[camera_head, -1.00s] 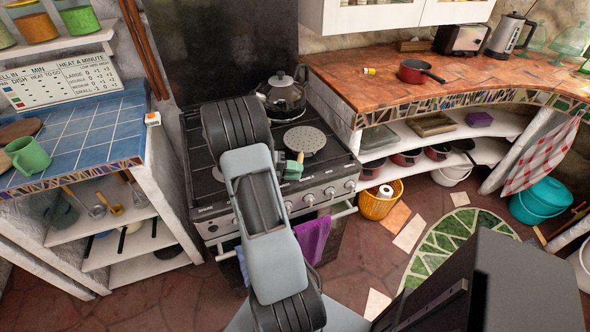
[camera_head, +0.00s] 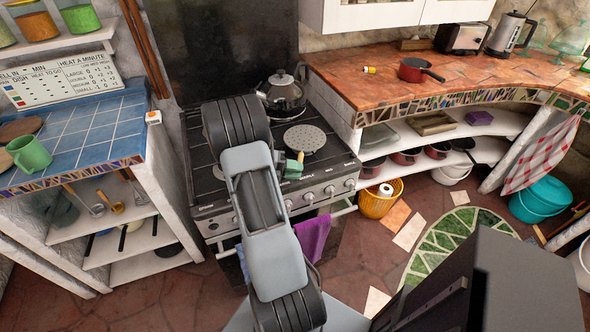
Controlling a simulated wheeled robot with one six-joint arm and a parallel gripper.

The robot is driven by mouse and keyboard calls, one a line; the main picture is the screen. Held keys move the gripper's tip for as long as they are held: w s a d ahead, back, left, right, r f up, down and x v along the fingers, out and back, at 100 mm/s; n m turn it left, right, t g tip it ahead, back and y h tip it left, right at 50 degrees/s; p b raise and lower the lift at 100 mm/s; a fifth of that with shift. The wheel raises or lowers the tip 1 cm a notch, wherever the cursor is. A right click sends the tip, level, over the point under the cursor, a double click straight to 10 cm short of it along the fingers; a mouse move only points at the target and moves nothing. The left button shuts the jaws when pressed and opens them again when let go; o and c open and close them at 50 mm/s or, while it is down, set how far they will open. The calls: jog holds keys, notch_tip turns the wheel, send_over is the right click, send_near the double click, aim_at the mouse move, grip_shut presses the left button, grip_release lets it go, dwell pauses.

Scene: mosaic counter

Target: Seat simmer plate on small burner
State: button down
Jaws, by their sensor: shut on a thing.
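The simmer plate (camera_head: 305,139), a grey perforated disc, shows over the front right part of the black stove top (camera_head: 336,157). It looks about level; I cannot tell whether it touches the stove or hovers above it. A short pale handle (camera_head: 300,158) points from it toward my gripper (camera_head: 291,169), which is mostly hidden behind my arm. Only a small greenish part shows there, and my gripper is shut on the simmer plate's handle. The small burner cannot be made out; whatever is under the disc is hidden.
A shiny kettle (camera_head: 283,93) stands on the stove just behind the plate. Stove knobs (camera_head: 330,190) and a rail with a purple cloth (camera_head: 313,238) are in front. A blue-tiled counter (camera_head: 95,130) is at left, and a counter with a red pan (camera_head: 415,71) at right.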

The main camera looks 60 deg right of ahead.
jog(key=shift+s+a+f, duration=0.1)
jog(key=shift+f, duration=0.35)
jog(key=shift+s+a+f, duration=0.1)
jog(key=shift+f, duration=0.3)
jog(key=c, duration=1)
grip_release()
jog(key=shift+o, duration=0.2)
jog(key=v, duration=0.9)
jog(key=r+v, duration=0.1)
jog(key=v, duration=0.4)
jog(key=shift+w+d+r, duration=0.1)
jog(key=shift+w+d, duration=0.05)
jog(key=shift+d, duration=0.05)
